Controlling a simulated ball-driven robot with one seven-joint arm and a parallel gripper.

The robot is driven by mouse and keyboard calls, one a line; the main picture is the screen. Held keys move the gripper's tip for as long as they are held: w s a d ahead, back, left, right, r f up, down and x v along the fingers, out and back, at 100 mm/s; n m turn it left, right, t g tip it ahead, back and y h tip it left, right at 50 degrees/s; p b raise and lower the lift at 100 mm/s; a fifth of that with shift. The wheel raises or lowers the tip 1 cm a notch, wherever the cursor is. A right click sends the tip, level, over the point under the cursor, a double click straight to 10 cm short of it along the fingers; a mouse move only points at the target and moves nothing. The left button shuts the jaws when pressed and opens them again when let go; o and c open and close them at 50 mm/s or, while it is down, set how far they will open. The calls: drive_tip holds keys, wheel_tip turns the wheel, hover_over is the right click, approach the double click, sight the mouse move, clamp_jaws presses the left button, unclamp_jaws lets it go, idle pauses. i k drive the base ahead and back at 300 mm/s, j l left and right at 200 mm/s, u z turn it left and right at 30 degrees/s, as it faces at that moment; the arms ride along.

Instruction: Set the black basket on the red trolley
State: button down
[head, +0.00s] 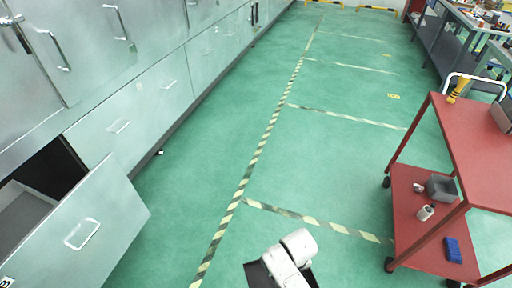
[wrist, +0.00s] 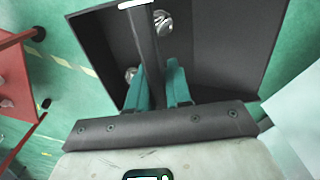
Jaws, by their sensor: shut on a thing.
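The black basket (wrist: 225,35) fills the upper middle of the wrist view. My gripper (wrist: 160,85), with teal fingers, is shut on the dark bar across the basket. Shiny metal pieces lie in the basket, partly hidden by the bar and fingers. In the head view, a dark edge of the basket (head: 257,275) shows beside my white arm at the bottom; the gripper itself is hidden there. The red trolley (head: 474,150) stands at the right, apart from the basket. Part of it shows at the left of the wrist view (wrist: 14,80).
The trolley top carries a yellow item (head: 458,91) and a grey box (head: 503,115). Its lower shelf holds a grey bin (head: 441,187), white cylinders (head: 426,212) and a blue block (head: 453,250). An open drawer (head: 92,232) juts out at left. Green floor between is clear.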

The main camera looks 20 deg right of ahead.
sight(493, 161)
drive_tip(key=i+l, duration=0.15)
drive_tip(key=l, duration=0.2)
drive_tip(key=i+l, duration=0.15)
drive_tip(key=l, duration=0.25)
drive_tip(key=i+l+z, duration=0.1)
drive_tip(key=l, duration=0.3)
drive_tip(key=i+l, duration=0.15)
drive_tip(key=l, duration=0.2)
drive_tip(key=i+l, duration=0.15)
drive_tip(key=l, duration=0.2)
drive_tip(key=z, duration=0.05)
